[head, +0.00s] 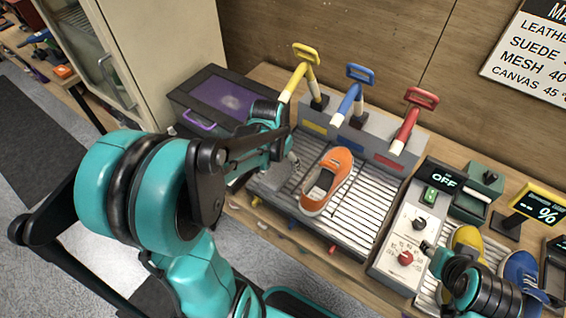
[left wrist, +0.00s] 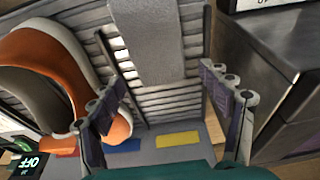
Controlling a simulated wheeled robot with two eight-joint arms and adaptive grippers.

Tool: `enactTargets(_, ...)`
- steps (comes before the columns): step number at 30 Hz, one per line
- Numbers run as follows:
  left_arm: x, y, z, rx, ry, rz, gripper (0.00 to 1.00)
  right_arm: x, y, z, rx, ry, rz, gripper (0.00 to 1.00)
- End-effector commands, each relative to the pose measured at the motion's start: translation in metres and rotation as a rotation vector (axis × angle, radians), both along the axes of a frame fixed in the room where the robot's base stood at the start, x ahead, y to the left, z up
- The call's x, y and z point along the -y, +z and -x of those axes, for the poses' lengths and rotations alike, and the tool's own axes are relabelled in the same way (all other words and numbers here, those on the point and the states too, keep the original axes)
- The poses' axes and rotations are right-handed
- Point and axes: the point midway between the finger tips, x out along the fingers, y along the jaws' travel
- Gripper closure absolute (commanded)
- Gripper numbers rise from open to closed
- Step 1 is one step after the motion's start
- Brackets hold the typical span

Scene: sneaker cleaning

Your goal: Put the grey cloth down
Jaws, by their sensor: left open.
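The grey cloth (left wrist: 145,40) shows in the left wrist view as a flat grey strip lying over the slatted metal rack (left wrist: 175,97). My left gripper (left wrist: 165,68) is open, its two fingers apart on either side of the near end of the cloth; I cannot tell whether they touch it. In the head view my left gripper (head: 288,163) is over the left end of the rack, left of the orange sneaker (head: 329,182), and largely hides the cloth. My right arm is at the lower right of the head view; its gripper fingers are too unclear to read.
Yellow (head: 300,74), blue (head: 354,90) and red (head: 411,112) handles stand behind the rack. A dark box with a purple lid (head: 217,102) is at the left. A control box marked OFF (head: 414,226) stands at the right, beside a yellow and blue pair of shoes (head: 520,277).

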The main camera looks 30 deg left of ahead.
Motion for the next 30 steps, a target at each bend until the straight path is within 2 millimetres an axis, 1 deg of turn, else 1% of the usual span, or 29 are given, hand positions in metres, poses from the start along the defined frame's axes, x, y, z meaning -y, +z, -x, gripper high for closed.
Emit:
enactTargets(1, 0.0, 0.016, 0.003, 0.0, 0.001, 0.0, 0.22, 0.0, 0.009, 0.0, 0.0, 0.0, 0.0, 0.6)
enactTargets(6, 0.0, 0.05, 0.011, 0.0, 0.0, 0.0, 0.22, 0.0, 0.02, 0.0, 0.0, 0.0, 0.0, 0.6)
enactTargets(9, -0.001, 0.063, 0.015, 0.0, 0.0, 0.0, 0.22, 0.0, 0.024, 0.0, 0.0, 0.0, 0.0, 0.6)
enactTargets(13, 0.0, 0.073, 0.017, 0.001, -0.001, 0.0, 0.22, 0.0, 0.027, 0.0, 0.0, 0.0, 0.0, 0.6)
enactTargets(16, 0.006, 0.08, 0.022, 0.015, 0.002, -0.005, 0.22, 0.0, 0.027, 0.0, 0.0, 0.0, 0.0, 0.6)
enactTargets(20, 0.029, 0.094, 0.037, 0.077, 0.012, -0.018, 0.22, 0.0, 0.027, 0.0, 0.0, 0.0, 0.0, 0.6)
enactTargets(24, 0.063, 0.11, 0.064, 0.189, 0.034, -0.024, 0.22, 0.0, 0.026, 0.0, 0.0, 0.0, 0.0, 0.6)
enactTargets(27, 0.081, 0.115, 0.081, 0.266, 0.046, -0.016, 0.22, 0.0, 0.026, 0.0, 0.0, 0.0, 0.0, 0.6)
enactTargets(30, 0.095, 0.117, 0.093, 0.327, 0.055, -0.002, 0.22, 0.0, 0.027, 0.0, 0.0, 0.0, 0.0, 0.6)
